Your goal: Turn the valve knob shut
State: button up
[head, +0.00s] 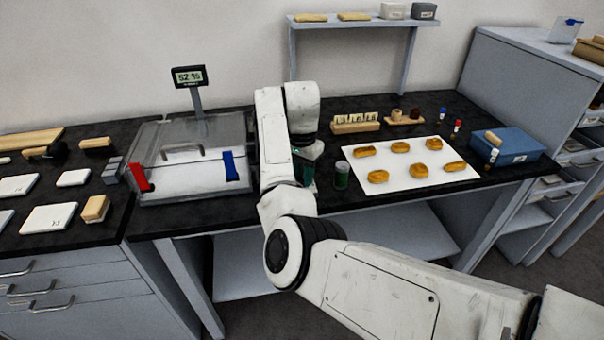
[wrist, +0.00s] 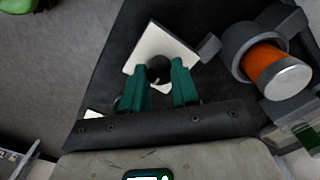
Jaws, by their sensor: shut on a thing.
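In the wrist view, a dark round knob (wrist: 159,69) sits in front of a white square plate (wrist: 162,43). The two green fingers of my gripper (wrist: 160,88) stand on either side of the knob and are closed on it. How far the knob is turned cannot be told. In the head view, my arm hides the knob, and only a green part of my gripper (head: 304,168) shows, low beside the right side of the clear box (head: 150,150). A display (head: 188,76) on a post behind the box reads about 52 %.
The box has a red clamp (head: 137,177) and a blue clamp (head: 229,165) at its front. A green jar (head: 341,175) stands close right of my gripper, beside a white sheet (head: 408,184) with several brown pieces. An orange cylinder (wrist: 262,62) in a grey holder is near my fingers.

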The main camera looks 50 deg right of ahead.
jog(key=shift+r+n+p, duration=0.15)
jog(key=shift+n+p, duration=0.25)
jog(key=shift+p, duration=0.25)
grip_shut()
jog(key=n+p, duration=0.2)
jog(key=shift+r+p, duration=0.15)
jog(key=shift+p, duration=0.25)
jog(key=n+p, duration=0.5)
jog(key=n, duration=0.1)
jog(key=shift+d+p, duration=0.1)
jog(key=shift+p, duration=0.25)
jog(key=n+p, duration=0.2)
jog(key=n, duration=0.2)
jog(key=shift+n, duration=0.4)
jog(key=n+p, duration=0.2)
jog(key=n, duration=0.2)
jog(key=shift+f, duration=0.2)
jog(key=shift+w+n, duration=0.1)
jog(key=shift+n, duration=0.2)
jog(key=o, duration=1)
grip_release()
jog(key=shift+f, duration=0.1)
